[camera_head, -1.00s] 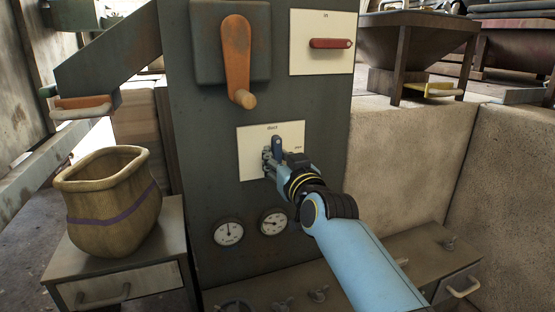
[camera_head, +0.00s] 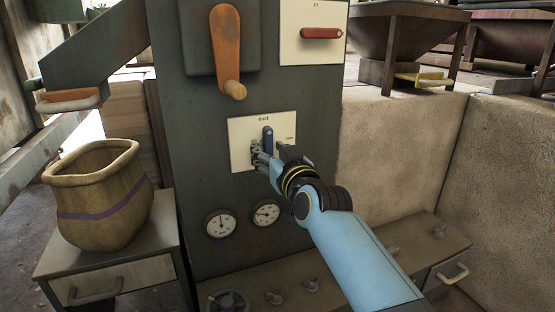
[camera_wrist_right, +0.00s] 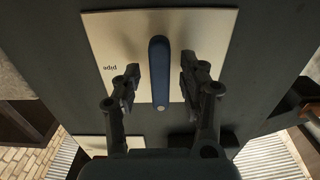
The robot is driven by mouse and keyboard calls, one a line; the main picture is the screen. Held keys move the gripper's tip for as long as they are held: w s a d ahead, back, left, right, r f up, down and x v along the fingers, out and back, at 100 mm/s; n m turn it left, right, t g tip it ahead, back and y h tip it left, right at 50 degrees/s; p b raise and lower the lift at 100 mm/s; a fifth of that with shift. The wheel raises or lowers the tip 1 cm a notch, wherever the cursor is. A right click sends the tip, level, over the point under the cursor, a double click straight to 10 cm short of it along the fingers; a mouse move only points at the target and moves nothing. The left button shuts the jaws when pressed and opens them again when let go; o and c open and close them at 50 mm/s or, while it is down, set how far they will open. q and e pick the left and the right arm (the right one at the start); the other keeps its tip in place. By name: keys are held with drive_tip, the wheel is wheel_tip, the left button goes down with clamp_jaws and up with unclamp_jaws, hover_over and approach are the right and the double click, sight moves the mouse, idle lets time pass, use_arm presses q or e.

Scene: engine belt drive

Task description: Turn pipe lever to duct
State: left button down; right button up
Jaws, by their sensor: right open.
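The blue lever (camera_head: 267,138) sits on a white plate (camera_head: 240,128) on the dark cabinet front. It stands upright, its upper end toward the "duct" label; the "pipe" label is to its right. My right gripper (camera_head: 270,157) is at the lower part of the lever, coming from the lower right, and hides the lever's lower end. In the right wrist view, turned upside down, the open fingers (camera_wrist_right: 158,82) are on either side of the blue lever (camera_wrist_right: 159,70), with a gap on each side. My left gripper is not in view.
Above the plate are an orange crank handle (camera_head: 226,50) and a red lever (camera_head: 321,33) on another plate. Two gauges (camera_head: 221,223) are below. A woven sack (camera_head: 100,205) stands on a drawer unit at left. A low ledge with small valves (camera_head: 275,297) runs along the bottom.

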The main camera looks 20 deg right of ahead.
drive_tip(key=s, duration=1.1)
drive_tip(key=shift+s+d, duration=0.15)
drive_tip(key=shift+s, duration=0.1)
